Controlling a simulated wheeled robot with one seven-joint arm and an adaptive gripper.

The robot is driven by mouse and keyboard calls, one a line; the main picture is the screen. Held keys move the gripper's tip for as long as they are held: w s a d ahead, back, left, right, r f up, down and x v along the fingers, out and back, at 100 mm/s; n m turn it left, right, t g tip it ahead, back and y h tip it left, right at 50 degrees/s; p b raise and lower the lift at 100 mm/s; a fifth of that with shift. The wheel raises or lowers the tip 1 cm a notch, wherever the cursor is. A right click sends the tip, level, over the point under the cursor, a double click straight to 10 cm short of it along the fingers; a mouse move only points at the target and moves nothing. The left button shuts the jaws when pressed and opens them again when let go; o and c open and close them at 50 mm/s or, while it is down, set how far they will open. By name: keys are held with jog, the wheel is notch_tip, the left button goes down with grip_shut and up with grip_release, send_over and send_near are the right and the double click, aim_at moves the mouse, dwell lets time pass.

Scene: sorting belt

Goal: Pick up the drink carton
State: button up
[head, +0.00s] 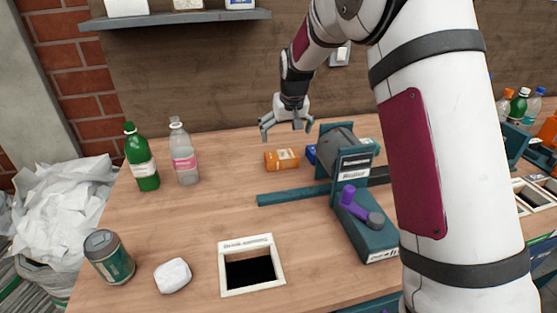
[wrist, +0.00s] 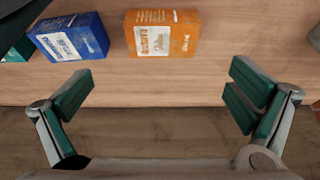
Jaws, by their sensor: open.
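An orange drink carton (head: 281,159) with a pale label lies on the wooden table below my gripper (head: 287,127). In the wrist view the orange carton (wrist: 162,33) is at the top centre, beyond the fingertips and between their lines. My gripper is open and empty, held above the table, its fingers wide apart in the wrist view (wrist: 160,88). A blue carton (head: 311,154) lies just right of the orange one, partly hidden by the teal machine. The blue carton shows at the upper left of the wrist view (wrist: 70,38).
A teal roller machine (head: 352,165) with a purple handle stands right of the cartons. A teal bar (head: 292,195) lies in front of them. Green (head: 141,157) and clear (head: 183,153) bottles, a can (head: 109,256), a white lump (head: 173,275) and a white-framed opening (head: 272,244) are nearby.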

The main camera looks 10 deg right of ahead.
send_over(281, 158)
jog(key=s, duration=0.2)
jog(key=f, duration=0.6)
jog(key=shift+w+d+f, duration=0.1)
jog(key=shift+w+d, duration=0.1)
jog(key=shift+s+x, duration=0.15)
jog(key=shift+x, duration=1.25)
jog(key=shift+s+x, duration=0.15)
jog(key=shift+x, duration=1.2)
jog(key=shift+a, duration=0.15)
jog(key=c, duration=0.6)
